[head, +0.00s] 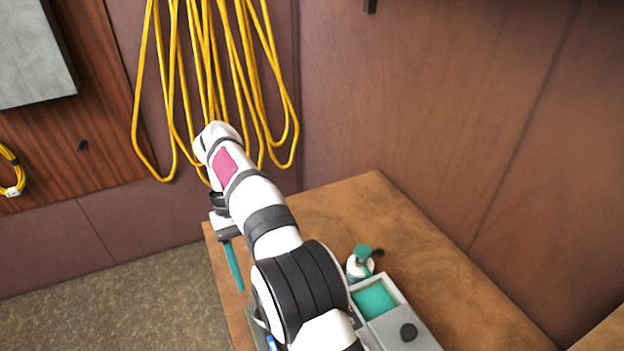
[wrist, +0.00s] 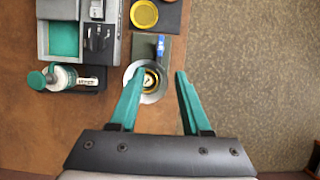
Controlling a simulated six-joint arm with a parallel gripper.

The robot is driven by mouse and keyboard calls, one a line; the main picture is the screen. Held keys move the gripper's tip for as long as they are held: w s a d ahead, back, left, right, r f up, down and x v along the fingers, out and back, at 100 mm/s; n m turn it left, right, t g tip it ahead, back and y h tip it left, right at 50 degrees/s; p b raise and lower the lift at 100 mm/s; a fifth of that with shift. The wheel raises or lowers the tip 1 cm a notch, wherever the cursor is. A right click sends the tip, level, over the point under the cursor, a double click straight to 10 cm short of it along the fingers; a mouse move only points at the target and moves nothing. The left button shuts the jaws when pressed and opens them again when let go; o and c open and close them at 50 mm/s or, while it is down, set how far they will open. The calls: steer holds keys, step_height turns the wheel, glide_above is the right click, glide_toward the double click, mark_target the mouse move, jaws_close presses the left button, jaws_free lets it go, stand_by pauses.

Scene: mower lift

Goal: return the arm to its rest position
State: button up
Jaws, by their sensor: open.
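My arm reaches over the wooden table (head: 410,240) in the head view, with its wrist near the table's far left corner. My gripper (wrist: 154,76) is open, its two green fingers spread apart. One green finger (head: 234,265) shows in the head view, pointing down near the table's left edge. Between and beyond the fingertips, in the wrist view, lies a pale round dish (wrist: 150,96) with a dark and yellow part in it. Nothing is seen held in the fingers. I cannot tell the height above the table.
A green-capped white bottle (head: 360,263) stands beside a grey tray (head: 420,335) with a green pad. A yellow round dish (wrist: 144,14) lies farther off. Yellow cables (head: 160,100) hang on the wall behind the arm. Carpeted floor (wrist: 240,70) lies beyond the table edge.

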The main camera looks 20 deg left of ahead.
steer(key=s+d+r+m+y, duration=0.2)
steer(key=d+r+m, duration=0.2)
steer(key=d, duration=0.7)
steer(key=s+d+r+m+y, duration=0.1)
steer(key=d+r+m, duration=0.25)
steer(key=d, duration=0.65)
steer(key=s+d+f+m+t+y, duration=0.1)
steer(key=s+d+f+m, duration=0.1)
steer(key=s, duration=0.5)
steer(key=s+d+f+m+t+y, duration=0.1)
steer(key=s+d+f+m, duration=0.2)
steer(key=s+d+m, duration=0.2)
steer(key=shift+s+d+f+t, duration=0.35)
steer(key=shift+s+d+t, duration=0.05)
steer(key=shift+s+d, duration=0.7)
